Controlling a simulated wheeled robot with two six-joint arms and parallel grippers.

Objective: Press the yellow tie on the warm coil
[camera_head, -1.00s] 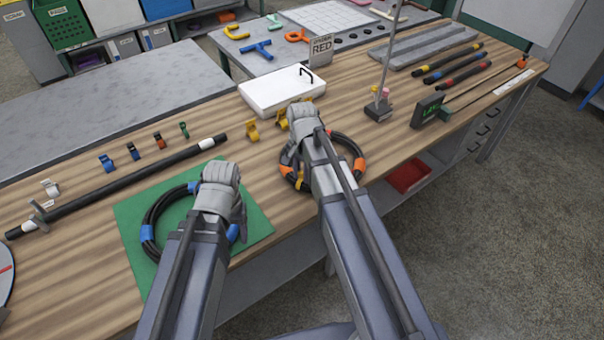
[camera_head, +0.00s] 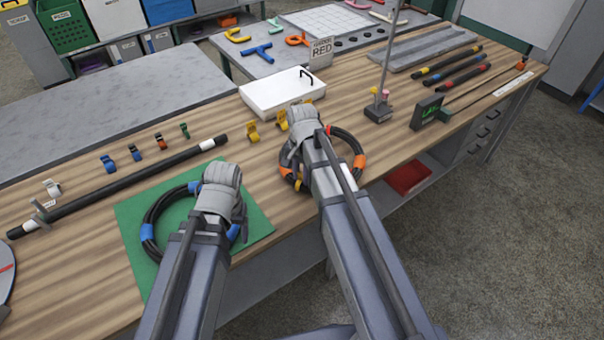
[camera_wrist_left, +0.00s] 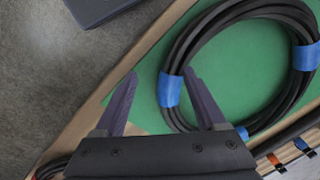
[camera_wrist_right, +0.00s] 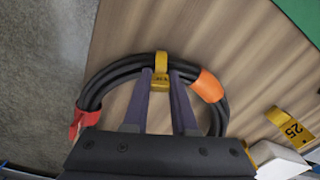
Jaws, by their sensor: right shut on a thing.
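The warm coil, a black hose loop with orange and red ties, lies on the wooden bench (camera_head: 345,133); it also shows in the right wrist view (camera_wrist_right: 98,83).
Loose yellow ties (camera_head: 253,132) lie near the white box (camera_head: 282,92). A dark display block (camera_head: 427,110) and a stand base (camera_head: 378,110) are to the right. A long black hose (camera_head: 120,184) lies at left. The bench's front edge is near both arms.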

